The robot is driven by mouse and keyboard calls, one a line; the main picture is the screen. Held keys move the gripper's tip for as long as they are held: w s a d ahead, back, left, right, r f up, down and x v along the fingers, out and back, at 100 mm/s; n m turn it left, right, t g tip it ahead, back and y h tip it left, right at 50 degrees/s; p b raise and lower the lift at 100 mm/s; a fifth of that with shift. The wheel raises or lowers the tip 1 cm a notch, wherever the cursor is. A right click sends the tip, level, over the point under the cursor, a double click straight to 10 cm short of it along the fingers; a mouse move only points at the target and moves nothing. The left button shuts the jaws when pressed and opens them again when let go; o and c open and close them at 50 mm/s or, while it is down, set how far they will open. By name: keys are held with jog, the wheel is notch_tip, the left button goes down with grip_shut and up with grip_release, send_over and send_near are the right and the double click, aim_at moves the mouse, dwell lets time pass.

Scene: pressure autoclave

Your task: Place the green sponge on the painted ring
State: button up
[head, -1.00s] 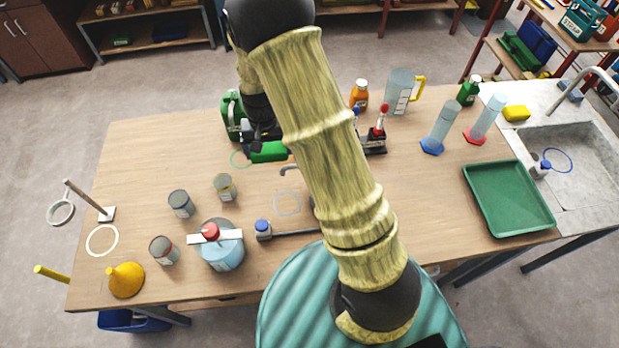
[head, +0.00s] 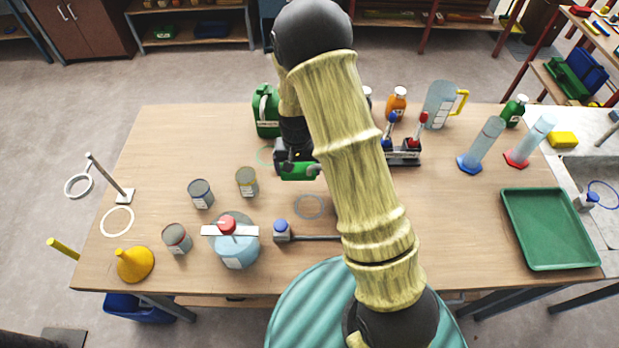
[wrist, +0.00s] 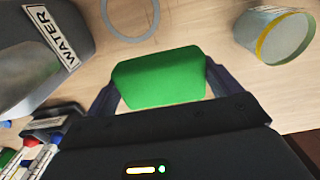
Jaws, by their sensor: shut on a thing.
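The green sponge (head: 298,171) is between the fingers of my gripper (head: 296,163). The wrist view shows the sponge (wrist: 160,78) clasped from both sides by the dark fingers (wrist: 160,88). It appears above the table; the exact height is unclear. Several rings are on the table. A grey ring (head: 308,207) lies nearer, below the sponge in the picture. A white ring (head: 117,221) lies at the left end.
A green jerrycan (head: 266,110) stands behind the gripper, and a yellow-rimmed tin (head: 247,182) to its front left. A rack with red and blue tops (head: 402,156) is to the right.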

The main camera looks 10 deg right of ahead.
aim_at(299, 187)
jog(key=shift+f, duration=1.25)
jog(key=shift+f+p, duration=0.65)
jog(key=shift+f, duration=1.4)
jog(key=shift+f, duration=0.2)
jog(key=o, duration=0.9)
jog(key=shift+o, duration=0.2)
